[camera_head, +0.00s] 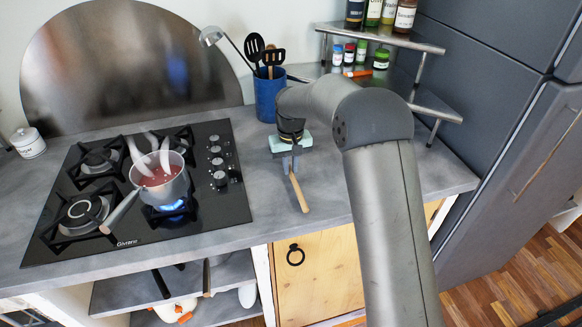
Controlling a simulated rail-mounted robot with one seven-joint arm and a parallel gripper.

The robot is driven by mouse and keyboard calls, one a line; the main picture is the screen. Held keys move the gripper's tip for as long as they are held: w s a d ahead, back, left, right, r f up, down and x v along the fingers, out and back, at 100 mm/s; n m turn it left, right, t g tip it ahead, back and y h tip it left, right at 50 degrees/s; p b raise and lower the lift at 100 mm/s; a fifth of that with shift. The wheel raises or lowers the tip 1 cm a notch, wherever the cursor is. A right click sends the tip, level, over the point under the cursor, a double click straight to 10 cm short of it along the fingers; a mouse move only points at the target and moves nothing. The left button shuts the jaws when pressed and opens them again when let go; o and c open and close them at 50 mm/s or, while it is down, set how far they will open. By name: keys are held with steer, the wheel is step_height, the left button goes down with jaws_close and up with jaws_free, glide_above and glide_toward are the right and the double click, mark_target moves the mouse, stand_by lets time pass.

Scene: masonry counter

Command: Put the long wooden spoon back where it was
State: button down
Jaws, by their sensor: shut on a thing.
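My gripper (291,163) is over the counter, to the right of the hob and in front of the blue utensil pot. It is shut on a slim, light wooden handle that I take for the long wooden spoon (299,193). The handle slants down from the fingers toward the counter's front edge. The spoon's other end is hidden by my gripper, and I cannot tell whether the spoon touches the counter.
The blue pot (268,98) holds black utensils and a metal ladle (212,37). A steaming saucepan (170,189) with red contents sits over a lit burner on the black hob (213,213). A tiered metal shelf (398,93) with jars stands at back right. Counter left of my gripper is clear.

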steer(key=shift+d+f, duration=0.1)
steer(key=shift+f, duration=0.6)
steer(key=c, duration=1.4)
jaws_free()
steer(key=shift+c, duration=0.2)
steer(key=shift+f, duration=0.3)
step_height(320, 180, up, 17)
steer(key=b, duration=0.2)
steer(key=s+d+m, duration=0.1)
steer(key=s+d, duration=0.5)
steer(key=s, duration=0.3)
steer(key=s+d+m, duration=0.1)
steer(key=s+d, duration=0.4)
steer(key=s, duration=0.3)
steer(key=s+d+f, duration=0.3)
steer(key=s+f, duration=0.1)
steer(key=s, duration=0.5)
steer(key=s+d+f+m, duration=0.1)
steer(key=s+d+f, duration=0.2)
steer(key=s, duration=0.7)
steer(key=shift+s+d+f+t, duration=0.2)
steer(key=shift+f+t, duration=0.1)
steer(key=shift+f, duration=0.6)
